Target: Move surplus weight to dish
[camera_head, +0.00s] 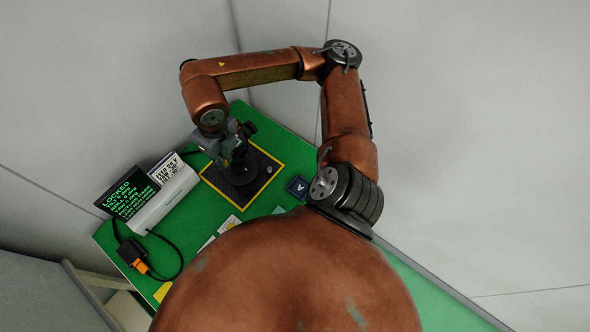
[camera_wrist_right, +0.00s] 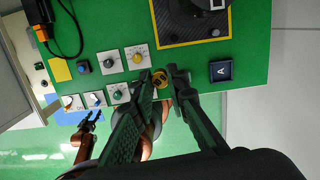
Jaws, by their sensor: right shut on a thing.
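My right arm arches across the head view, and its dark right gripper (camera_head: 238,152) hangs over the black mat. In the right wrist view this gripper (camera_wrist_right: 165,82) is shut on a small brass-coloured weight (camera_wrist_right: 159,77) at its fingertips. A dark device (camera_wrist_right: 203,6) stands on the black yellow-edged mat (camera_wrist_right: 176,38) and is partly cut off. A navy square dish (camera_wrist_right: 223,71) marked "A" lies right of the weight; it also shows in the head view (camera_head: 297,187). My left gripper (camera_wrist_right: 91,118) hangs low beyond the table edge; its jaws are too small to judge.
Several cards with knobs (camera_wrist_right: 137,57) lie on the green table (camera_wrist_right: 250,30) left of the weight. A screen reading "LOCKED" (camera_head: 128,194), a white box (camera_head: 166,202) and a cabled orange connector (camera_head: 140,266) occupy the left. Grey walls (camera_head: 450,150) border the table.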

